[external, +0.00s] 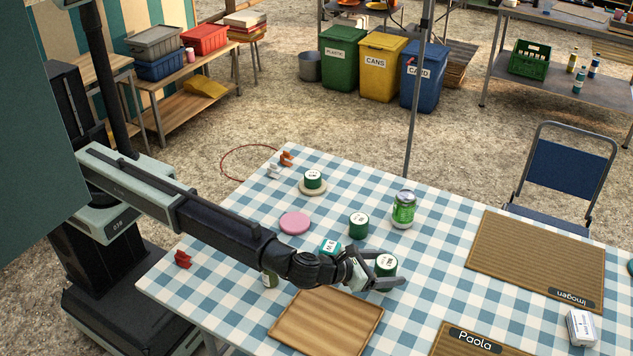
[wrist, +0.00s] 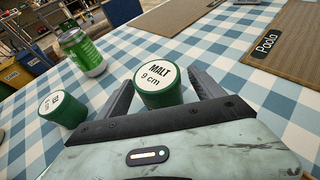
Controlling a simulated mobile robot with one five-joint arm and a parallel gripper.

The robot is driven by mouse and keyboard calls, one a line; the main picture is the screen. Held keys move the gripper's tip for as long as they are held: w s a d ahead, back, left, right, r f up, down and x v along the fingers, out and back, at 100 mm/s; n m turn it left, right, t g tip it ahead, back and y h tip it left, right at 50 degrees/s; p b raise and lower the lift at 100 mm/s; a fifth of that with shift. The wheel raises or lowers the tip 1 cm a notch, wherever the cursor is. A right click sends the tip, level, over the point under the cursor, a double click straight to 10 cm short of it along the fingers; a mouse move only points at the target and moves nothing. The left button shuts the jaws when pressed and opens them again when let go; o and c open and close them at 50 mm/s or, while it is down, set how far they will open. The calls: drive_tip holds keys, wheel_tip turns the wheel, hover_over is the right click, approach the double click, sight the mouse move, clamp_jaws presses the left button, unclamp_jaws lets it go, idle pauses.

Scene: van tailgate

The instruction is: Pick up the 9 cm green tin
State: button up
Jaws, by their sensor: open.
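The green tin (wrist: 160,85) has a white lid reading "MALT 9 cm" in the wrist view. It stands upright on the checked tablecloth, and its lid also shows in the external view (external: 386,262). My gripper (external: 388,267) is open, with one finger on each side of this tin; in the wrist view the fingers (wrist: 162,88) flank it. A gap shows at the right finger; I cannot tell whether the left finger touches. The tin's lower part is hidden behind my gripper body in the wrist view.
Another green tin (wrist: 62,110) stands to the left, with a green can (wrist: 83,52) behind it. A third green tin (external: 313,179) sits on a pale round base. A pink disc (external: 295,223), a wooden board (external: 327,321) and woven placemats (external: 540,260) lie on the table.

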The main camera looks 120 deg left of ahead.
drive_tip(key=c, duration=1.6)
drive_tip(key=shift+r, duration=0.1)
